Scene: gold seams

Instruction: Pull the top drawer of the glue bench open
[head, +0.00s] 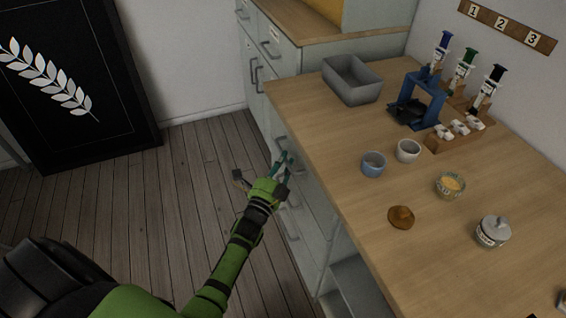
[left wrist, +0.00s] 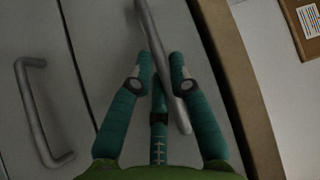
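The glue bench (head: 330,150) has a wooden top and a pale front with drawers on its left side. My left gripper (head: 284,160) is at the upper drawer handles, below the bench top's edge. In the left wrist view, the top drawer's metal bar handle (left wrist: 149,25) runs between the green fingers of my left gripper (left wrist: 162,62), beside the brown edge of the top. The fingertips lie close on both sides of the bar; firm contact cannot be made out. The top drawer's front (left wrist: 100,25) looks flush. My right gripper is out of view.
A lower handle (left wrist: 35,110) is left of the gripper in the wrist view. On the bench stand a grey bin (head: 352,82), a blue stand (head: 418,100), cups (head: 373,164) and a lidded jar (head: 493,232). The floor (head: 130,210) before the drawers is clear.

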